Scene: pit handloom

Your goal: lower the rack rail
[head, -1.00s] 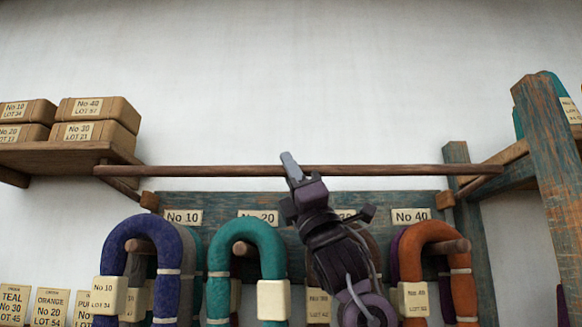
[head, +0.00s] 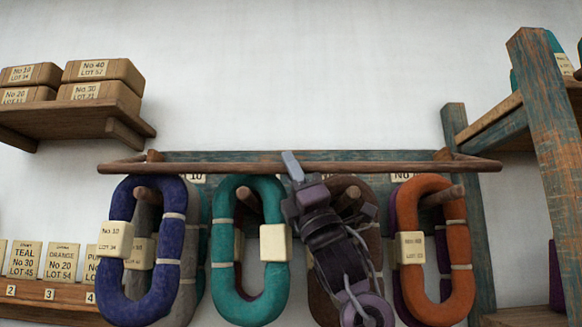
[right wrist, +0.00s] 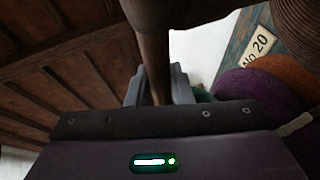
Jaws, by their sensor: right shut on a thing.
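The rack rail (head: 380,168) is a long, thin brown wooden bar. It runs level across the front of the blue-green peg board (head: 225,156), just above the hanging yarn skeins, and partly covers the number labels. Side arms at both ends run back to the rack. My right gripper (head: 293,168) is shut on the rail near its middle. In the right wrist view the rail (right wrist: 154,50) runs between the two fingers (right wrist: 158,92). My left gripper is not in view.
Blue (head: 122,270), teal (head: 222,280) and orange (head: 457,265) skeins hang on pegs under the rail, close to my right arm. A shelf with boxes (head: 105,75) is at the left. A post (head: 550,150) stands at the right. The wall above is bare.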

